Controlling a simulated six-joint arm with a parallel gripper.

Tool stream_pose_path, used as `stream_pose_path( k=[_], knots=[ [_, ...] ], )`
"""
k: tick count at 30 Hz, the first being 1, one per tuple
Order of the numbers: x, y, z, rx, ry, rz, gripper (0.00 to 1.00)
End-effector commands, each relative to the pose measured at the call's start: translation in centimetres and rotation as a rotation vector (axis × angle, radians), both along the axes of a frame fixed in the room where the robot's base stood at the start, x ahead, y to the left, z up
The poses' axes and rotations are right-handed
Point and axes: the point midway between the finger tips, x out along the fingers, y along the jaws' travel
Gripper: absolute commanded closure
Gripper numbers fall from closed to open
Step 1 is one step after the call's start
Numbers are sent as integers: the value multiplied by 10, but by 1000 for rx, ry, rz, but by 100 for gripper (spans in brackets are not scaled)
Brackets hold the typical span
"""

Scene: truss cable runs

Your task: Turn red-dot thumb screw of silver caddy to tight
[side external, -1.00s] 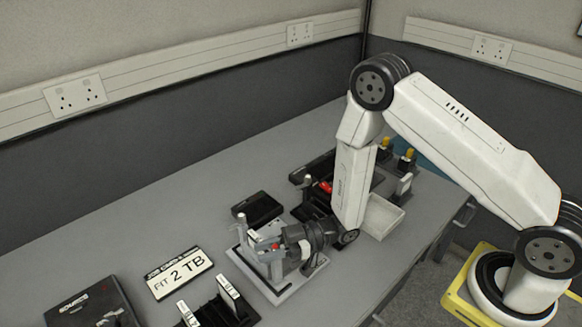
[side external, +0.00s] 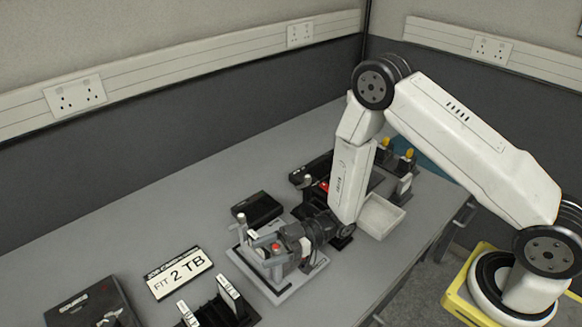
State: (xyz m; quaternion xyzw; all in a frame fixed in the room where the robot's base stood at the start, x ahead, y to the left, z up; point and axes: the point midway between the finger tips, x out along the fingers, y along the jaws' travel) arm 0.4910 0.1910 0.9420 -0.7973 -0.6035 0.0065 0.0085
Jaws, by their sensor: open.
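The silver caddy (side external: 282,294) is a light grey base on the bench, below and beside my gripper. Its red-dot thumb screw (side external: 276,247) shows as a small red spot at the caddy's front. My gripper (side external: 284,251) reaches in from the right, low over the caddy, with its jaws open at the red-dot screw. I cannot tell whether the fingers touch the screw. A pale upright post (side external: 241,221) stands at the caddy's back left. My wrist hides part of the caddy's right side.
A black drive box (side external: 257,208) lies behind the caddy. A "FIT 2 TB" sign (side external: 179,273) lies to the left, and a black rack (side external: 222,308) with white-labelled pieces is at the front. A white tray (side external: 380,216) stands to the right. Bench at back left is clear.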

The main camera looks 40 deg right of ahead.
Motion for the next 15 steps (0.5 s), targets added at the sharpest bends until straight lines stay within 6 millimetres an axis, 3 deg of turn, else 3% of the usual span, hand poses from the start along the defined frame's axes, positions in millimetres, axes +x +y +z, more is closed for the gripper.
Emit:
stream_pose_path(
  k=[8,15],
  knots=[
    [-2,-8,0,0,0,-1,35],
    [-8,-31,0,0,1,-3,35]
  ],
)
